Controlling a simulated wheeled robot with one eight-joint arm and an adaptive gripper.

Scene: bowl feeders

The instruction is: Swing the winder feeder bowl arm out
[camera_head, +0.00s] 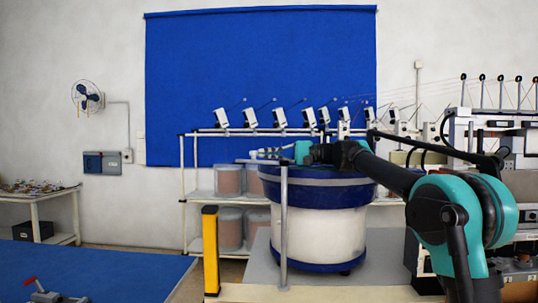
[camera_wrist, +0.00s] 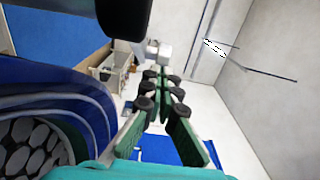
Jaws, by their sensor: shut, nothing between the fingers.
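The feeder bowl (camera_head: 318,190) is blue-rimmed with a white drum, standing on a grey plate right of centre. In the wrist view its blue wall (camera_wrist: 60,88) fills the left side, with grey round pieces inside. A thin grey post (camera_head: 283,230) stands in front of the bowl, with a short grey bar (camera_head: 262,162) across its top; I cannot tell whether this is the bowl arm. My gripper (camera_head: 262,153) is above the bowl's left rim, close to that bar. Its green fingers (camera_wrist: 160,82) are shut and empty. Contact with the bar cannot be made out.
A yellow post (camera_head: 211,250) stands left of the bowl. Shelves with pinkish drums (camera_head: 229,180) and a row of white winder heads (camera_head: 280,117) are behind. A blue-topped table (camera_head: 95,270) is at the left. Open floor shows beyond it.

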